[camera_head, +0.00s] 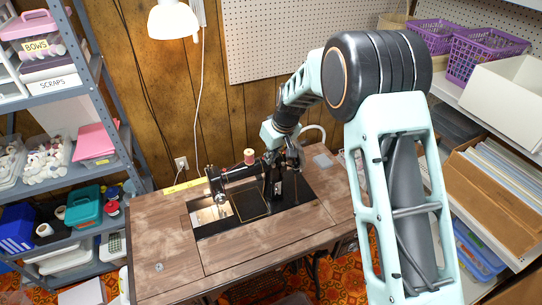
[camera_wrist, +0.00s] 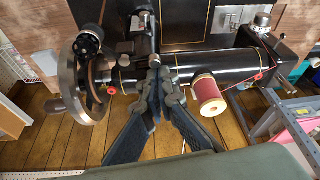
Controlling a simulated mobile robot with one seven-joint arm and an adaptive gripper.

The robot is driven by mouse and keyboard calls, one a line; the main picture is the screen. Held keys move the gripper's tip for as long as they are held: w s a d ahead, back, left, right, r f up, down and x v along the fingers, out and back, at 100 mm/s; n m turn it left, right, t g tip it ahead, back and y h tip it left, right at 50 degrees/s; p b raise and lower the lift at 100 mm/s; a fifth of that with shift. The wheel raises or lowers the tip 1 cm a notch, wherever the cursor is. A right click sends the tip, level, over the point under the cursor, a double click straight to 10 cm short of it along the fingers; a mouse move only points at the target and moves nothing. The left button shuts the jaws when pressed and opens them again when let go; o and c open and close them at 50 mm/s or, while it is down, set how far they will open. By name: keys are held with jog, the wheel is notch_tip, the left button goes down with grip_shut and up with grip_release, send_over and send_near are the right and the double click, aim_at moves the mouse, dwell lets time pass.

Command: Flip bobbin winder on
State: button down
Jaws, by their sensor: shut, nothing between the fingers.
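The black sewing machine (camera_head: 236,173) stands on the wooden table, and its dark arm (camera_wrist: 190,67) crosses the wrist view. The handwheel (camera_wrist: 72,88) is at the left of the wrist view. A small dark round part (camera_wrist: 88,40) beside it looks like the bobbin winder, but whether it is on or off I cannot tell. A red thread spool (camera_wrist: 208,92) stands on the machine's arm. My gripper (camera_wrist: 155,68) is shut and empty, with its tips over the machine's arm between handwheel and spool; contact is unclear. In the head view my gripper (camera_head: 292,160) is at the machine's handwheel end.
The wooden table (camera_head: 165,235) has a clear front and left side. A shelf unit (camera_head: 95,75) with boxes stands at the left. Shelves with purple baskets (camera_head: 485,52) and a brown box (camera_head: 490,200) are at the right. A lamp (camera_head: 173,20) hangs above.

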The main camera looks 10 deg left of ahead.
jog(key=n+b, duration=0.2)
jog(key=s+d+n+g+b, duration=0.1)
jog(key=n+b, duration=0.1)
jog(key=b, duration=0.1)
jog(key=shift+s+f+y, duration=0.15)
jog(key=shift+s+y, duration=0.05)
jog(key=shift+y, duration=0.2)
jog(key=shift+s, duration=0.1)
